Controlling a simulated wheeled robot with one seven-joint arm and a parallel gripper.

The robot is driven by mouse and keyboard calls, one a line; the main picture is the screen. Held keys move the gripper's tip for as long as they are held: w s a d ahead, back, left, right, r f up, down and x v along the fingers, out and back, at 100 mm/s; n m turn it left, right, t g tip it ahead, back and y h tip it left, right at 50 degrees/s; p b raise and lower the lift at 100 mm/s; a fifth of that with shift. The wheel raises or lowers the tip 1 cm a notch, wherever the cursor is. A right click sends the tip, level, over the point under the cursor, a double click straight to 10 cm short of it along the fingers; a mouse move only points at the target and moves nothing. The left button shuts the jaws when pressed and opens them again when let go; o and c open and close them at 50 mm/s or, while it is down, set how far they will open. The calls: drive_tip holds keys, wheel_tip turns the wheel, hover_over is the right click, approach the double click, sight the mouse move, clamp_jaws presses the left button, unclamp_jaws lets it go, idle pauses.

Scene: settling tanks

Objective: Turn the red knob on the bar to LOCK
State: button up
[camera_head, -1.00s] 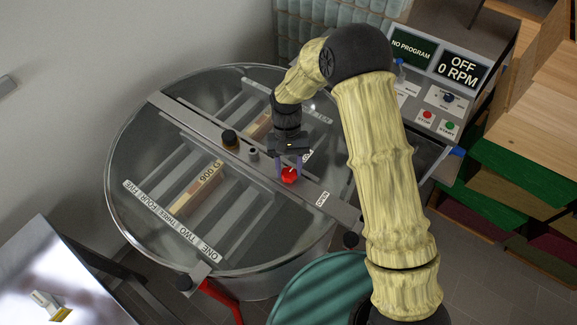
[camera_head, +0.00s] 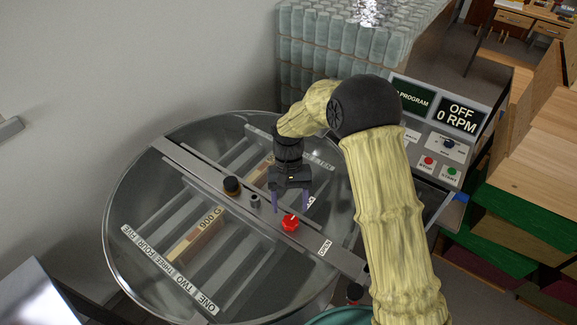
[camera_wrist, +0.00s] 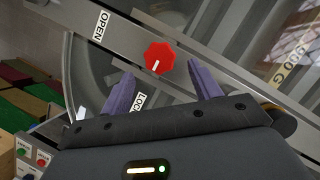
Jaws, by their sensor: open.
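The red knob (camera_head: 290,222) sits on the grey bar (camera_head: 205,168) across the round tank. The OPEN label (camera_wrist: 101,26) is at upper left there and lies right of the knob in the head view (camera_head: 325,248). My gripper (camera_head: 291,208) is open and empty. Its purple fingers are apart from the knob, just above and behind it in the head view.
A black knob (camera_head: 231,185) and a small metal post (camera_head: 255,201) stand on the bar left of the red knob. Frames hang inside the tank (camera_head: 112,205). A control panel (camera_head: 440,130) reading OFF 0 RPM stands behind my arm, beside stacked wooden boxes (camera_head: 545,145).

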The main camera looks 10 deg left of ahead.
drive_tip(key=b+v, duration=0.2)
drive_tip(key=v, duration=1.1)
drive_tip(key=shift+w+r, duration=0.1)
drive_tip(key=s+d+f+m+t, duration=0.1)
drive_tip(key=s+d, duration=0.3)
drive_tip(key=d, duration=0.5)
drive_tip(key=s+d+f+m+t, duration=0.1)
drive_tip(key=s+d+t, duration=0.2)
drive_tip(key=d, duration=0.6)
drive_tip(key=s+d+f+m+t+y, duration=0.1)
drive_tip(key=s+d+t, duration=0.1)
drive_tip(key=s+d, duration=0.5)
drive_tip(key=d, duration=0.2)
drive_tip(key=shift+s+d+t, duration=0.2)
drive_tip(key=shift+d+t, duration=0.15)
drive_tip(key=shift+t, duration=0.05)
